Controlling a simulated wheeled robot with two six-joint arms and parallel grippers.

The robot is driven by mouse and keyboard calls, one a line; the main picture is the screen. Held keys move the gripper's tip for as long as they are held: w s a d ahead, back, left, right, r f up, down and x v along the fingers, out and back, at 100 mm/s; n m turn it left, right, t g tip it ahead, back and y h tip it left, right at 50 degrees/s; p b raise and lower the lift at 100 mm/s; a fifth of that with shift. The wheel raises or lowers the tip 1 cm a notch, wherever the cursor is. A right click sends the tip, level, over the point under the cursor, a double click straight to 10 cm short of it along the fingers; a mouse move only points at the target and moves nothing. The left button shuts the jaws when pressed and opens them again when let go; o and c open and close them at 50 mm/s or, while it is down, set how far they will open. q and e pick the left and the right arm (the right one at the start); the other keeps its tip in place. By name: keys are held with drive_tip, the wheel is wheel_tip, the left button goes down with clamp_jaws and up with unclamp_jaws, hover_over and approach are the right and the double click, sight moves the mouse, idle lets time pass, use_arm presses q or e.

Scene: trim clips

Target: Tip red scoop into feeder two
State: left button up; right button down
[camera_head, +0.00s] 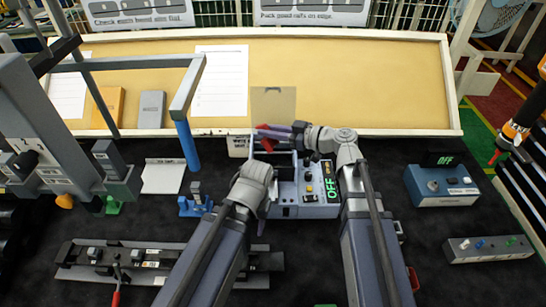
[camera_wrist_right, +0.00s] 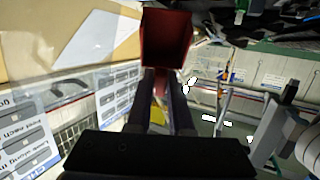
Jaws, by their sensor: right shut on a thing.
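The red scoop (camera_head: 264,140) is held by my right gripper (camera_head: 284,134) just in front of the yellow board, over the back of the grey-blue box in the middle. In the right wrist view, the scoop (camera_wrist_right: 166,42) sits beyond the fingertips of my right gripper (camera_wrist_right: 165,88), with its handle between the fingers. Its inside looks dark red; I make out no contents. My left gripper (camera_head: 262,226) points down left of the middle box, mostly hidden by its own wrist. I see no label that marks feeder two.
The middle grey-blue box (camera_head: 303,205) has an OFF display and knobs. Another OFF box (camera_head: 440,188) stands at the right, behind a switch strip (camera_head: 488,248). A blue-ended grey frame (camera_head: 188,142) rises at the left. A rail fixture (camera_head: 125,262) lies at front left.

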idle(0.3)
use_arm(q)
drive_tip(key=shift+r+p, duration=0.55)
use_arm(e)
drive_tip(key=shift+w+a+r, duration=0.1)
drive_tip(key=shift+a, duration=0.05)
drive_tip(key=shift+w+a+f+g+h+p, duration=0.25)
drive_tip(key=shift+a+g+h+p, duration=0.25)
drive_tip(key=shift+h+p, duration=0.6)
drive_tip(key=shift+w+a+f+g+h+p, duration=0.15)
drive_tip(key=shift+a+f+g+h+p, duration=0.35)
drive_tip(key=shift+p, duration=1)
drive_tip(key=h+p, duration=0.1)
drive_tip(key=p, duration=0.1)
drive_tip(key=w+a+g+h+p, duration=0.1)
drive_tip(key=h+p, duration=0.1)
drive_tip(key=shift+a+f+h, duration=0.25)
drive_tip(key=shift+f+h, duration=0.05)
drive_tip(key=shift+f, duration=0.1)
use_arm(q)
wheel_tip(320, 180, up, 9)
drive_tip(key=shift+r, duration=0.15)
use_arm(e)
drive_tip(key=shift+f, duration=0.1)
drive_tip(key=shift+s, duration=0.1)
